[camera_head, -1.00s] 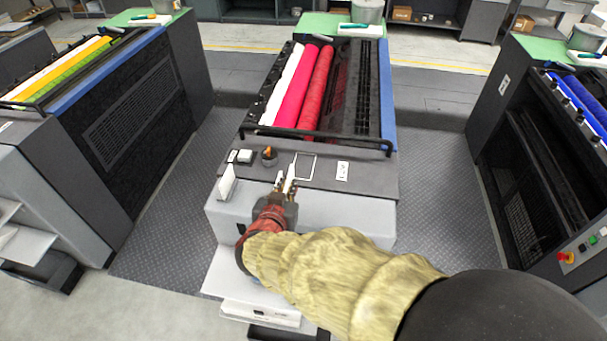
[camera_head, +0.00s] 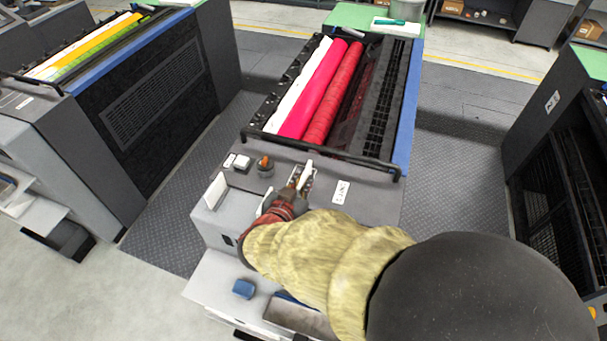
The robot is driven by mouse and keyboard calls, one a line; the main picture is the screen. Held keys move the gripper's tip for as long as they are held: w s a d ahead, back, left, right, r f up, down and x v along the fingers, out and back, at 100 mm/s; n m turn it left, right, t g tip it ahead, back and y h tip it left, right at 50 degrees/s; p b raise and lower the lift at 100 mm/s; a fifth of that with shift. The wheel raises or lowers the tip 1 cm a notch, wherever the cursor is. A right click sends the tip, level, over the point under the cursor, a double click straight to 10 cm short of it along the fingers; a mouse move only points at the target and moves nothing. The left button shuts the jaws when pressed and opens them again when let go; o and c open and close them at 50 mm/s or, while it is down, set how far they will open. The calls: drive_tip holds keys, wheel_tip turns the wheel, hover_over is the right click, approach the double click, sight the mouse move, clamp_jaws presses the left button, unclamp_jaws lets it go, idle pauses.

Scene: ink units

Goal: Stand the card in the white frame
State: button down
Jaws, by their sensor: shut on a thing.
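My gripper (camera_head: 298,184) is over the front deck of the middle press and is shut on a small, pale card (camera_head: 306,169), which stands up between the fingertips. The white frame (camera_head: 315,176) is a thin outline on the dark deck, mostly hidden behind my gripper. The card is at or just above the frame in the picture; I cannot tell whether it touches the deck.
A dark knob with an orange top (camera_head: 265,166) and pale buttons (camera_head: 242,162) are left of my gripper. A white label (camera_head: 341,191) lies to the right. A white upright plate (camera_head: 214,191) stands at the left edge. A black bar (camera_head: 320,152) crosses behind.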

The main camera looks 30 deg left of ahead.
drive_tip(key=w+a+f, duration=0.2)
drive_tip(key=w, duration=0.1)
drive_tip(key=w+a+f+b, duration=0.1)
drive_tip(key=w+a+f, duration=0.1)
drive_tip(key=w+f, duration=0.1)
drive_tip(key=w+a+f+b, duration=0.1)
drive_tip(key=w+a+f, duration=0.1)
drive_tip(key=w, duration=0.3)
drive_tip(key=shift+f, duration=0.75)
drive_tip(key=shift+w+a+f, duration=0.2)
drive_tip(key=shift+w+f, duration=0.2)
drive_tip(key=shift+f, duration=0.15)
drive_tip(key=shift+w+f+b, duration=0.1)
drive_tip(key=shift+f+b, duration=0.4)
drive_tip(key=shift+f, duration=1.1)
drive_tip(key=shift+f, duration=0.1)
drive_tip(key=c, duration=2.1)
unclamp_jaws()
drive_tip(key=shift+o, duration=0.5)
